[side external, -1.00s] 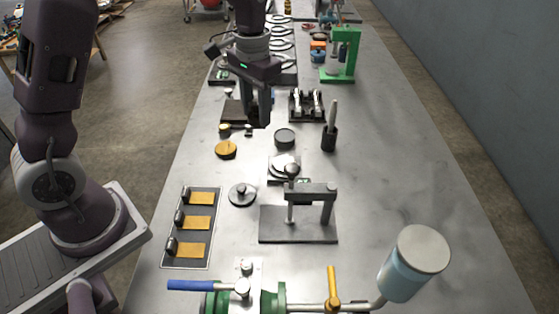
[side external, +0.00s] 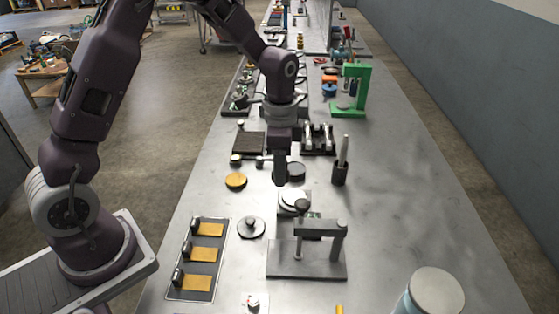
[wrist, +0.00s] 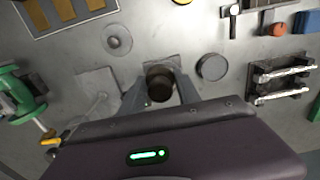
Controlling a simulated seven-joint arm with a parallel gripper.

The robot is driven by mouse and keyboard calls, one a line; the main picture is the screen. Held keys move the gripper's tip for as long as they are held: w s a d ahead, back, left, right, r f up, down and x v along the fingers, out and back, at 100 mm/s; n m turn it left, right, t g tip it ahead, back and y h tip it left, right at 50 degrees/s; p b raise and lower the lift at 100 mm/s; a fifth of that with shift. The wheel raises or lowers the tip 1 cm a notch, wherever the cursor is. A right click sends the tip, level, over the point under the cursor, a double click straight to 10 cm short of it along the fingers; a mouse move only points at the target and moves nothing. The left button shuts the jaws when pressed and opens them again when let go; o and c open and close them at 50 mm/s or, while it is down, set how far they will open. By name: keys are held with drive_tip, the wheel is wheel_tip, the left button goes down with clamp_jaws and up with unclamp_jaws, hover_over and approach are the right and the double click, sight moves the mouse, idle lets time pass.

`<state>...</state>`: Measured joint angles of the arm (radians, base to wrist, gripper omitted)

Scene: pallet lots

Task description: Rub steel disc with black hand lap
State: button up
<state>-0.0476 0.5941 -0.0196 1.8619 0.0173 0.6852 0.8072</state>
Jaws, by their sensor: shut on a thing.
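My gripper (side external: 280,180) points down over the middle of the bench; in the wrist view (wrist: 160,92) its fingers are shut on a dark round-topped piece, taken as the black hand lap (wrist: 160,82). The lap is mostly hidden by the fingers in the side view. The pale steel disc (side external: 292,199) lies on a small square base just in front of the gripper in the side view. In the wrist view the lap covers most of that spot, and I cannot tell whether lap and disc touch.
A measuring stand (side external: 310,258) is close in front of the disc. A dark puck (side external: 296,170) and a brush holder (side external: 340,173) stand to the right. A knobbed grey disc (side external: 251,228) and a tray (side external: 190,290) with yellow blocks are at left.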

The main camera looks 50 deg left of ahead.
wheel_tip(320, 180, down, 6)
drive_tip(key=shift+r, duration=0.15)
drive_tip(key=shift+w+d, duration=0.25)
clamp_jaws()
drive_tip(key=shift+w+d+f, duration=0.2)
drive_tip(key=shift+w+d, duration=2.05)
drive_tip(key=shift+s+a, duration=2.45)
drive_tip(key=shift+a, duration=0.05)
drive_tip(key=shift+w, duration=0.25)
drive_tip(key=shift+w+d, duration=2.4)
drive_tip(key=shift+s+a, duration=2.4)
drive_tip(key=shift+a, duration=0.05)
drive_tip(key=shift+s+a+r, duration=0.1)
drive_tip(key=shift+s+r, duration=0.05)
drive_tip(key=shift+r, duration=3.9)
drive_tip(key=shift+s+f, duration=0.1)
